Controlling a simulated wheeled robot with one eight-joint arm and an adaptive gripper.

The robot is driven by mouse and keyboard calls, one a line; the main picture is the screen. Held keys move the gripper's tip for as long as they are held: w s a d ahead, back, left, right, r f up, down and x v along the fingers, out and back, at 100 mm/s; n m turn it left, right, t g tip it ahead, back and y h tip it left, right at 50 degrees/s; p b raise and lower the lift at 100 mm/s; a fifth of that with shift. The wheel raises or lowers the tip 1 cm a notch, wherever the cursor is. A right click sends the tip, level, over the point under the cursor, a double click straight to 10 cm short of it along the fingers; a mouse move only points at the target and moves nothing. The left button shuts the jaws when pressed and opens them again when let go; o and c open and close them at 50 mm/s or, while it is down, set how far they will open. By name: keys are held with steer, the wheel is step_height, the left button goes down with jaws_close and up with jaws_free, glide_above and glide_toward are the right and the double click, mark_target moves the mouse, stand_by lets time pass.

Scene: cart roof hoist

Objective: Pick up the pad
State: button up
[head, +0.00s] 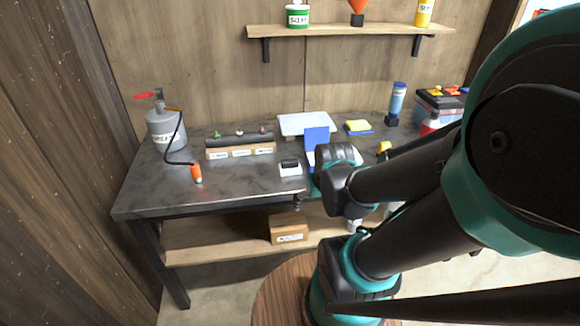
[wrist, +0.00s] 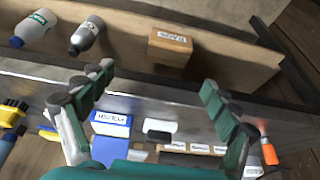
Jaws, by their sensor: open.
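A small yellow pad on a blue base (head: 358,127) lies on the back of the dark workbench (head: 240,185), right of centre in the head view. It seems to be the blue and yellow piece (wrist: 48,135) at the left of the wrist view, partly cut by my finger. A small black and white block (head: 290,169) lies nearer the front; it also shows in the wrist view (wrist: 160,128). My gripper (wrist: 158,78) is open and empty, its two fingers spread over the bench's front edge, apart from the pad. In the head view my arm mostly hides it.
A blue and white labelled box (wrist: 112,123) lies near my left finger. A grey canister (head: 165,128) with an orange nozzle stands left. A rack (head: 240,148) and white tray (head: 305,123) sit behind. A blue bottle (head: 397,102) stands right. The lower shelf holds a cardboard box (head: 288,230).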

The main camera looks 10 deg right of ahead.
steer(key=shift+c, duration=0.4)
steer(key=shift+w+r, duration=0.1)
steer(key=shift+w, duration=0.05)
steer(key=shift+c, duration=1.1)
steer(key=w+a+r+n+g, duration=0.2)
steer(key=w+r+n, duration=0.65)
steer(key=w, duration=0.25)
steer(key=w+a+r+n+g, duration=0.2)
steer(key=w+r+n, duration=0.6)
steer(key=w+n, duration=0.3)
steer(key=m, duration=0.2)
glide_above(290, 160)
steer(key=shift+n, duration=0.25)
steer(key=f, duration=1.1)
steer(key=shift+w+a+f, duration=0.1)
steer(key=shift+w+f, duration=0.1)
steer(key=shift+w, duration=0.1)
steer(key=shift+s+f, duration=0.2)
steer(key=shift+f, duration=1.3)
steer(key=shift+s+f, duration=0.2)
steer(key=shift+f, duration=1.3)
steer(key=c, duration=1.3)
steer(key=shift+r, duration=0.1)
steer(key=shift+c, duration=0.2)
step_height(290, 160, up, 20)
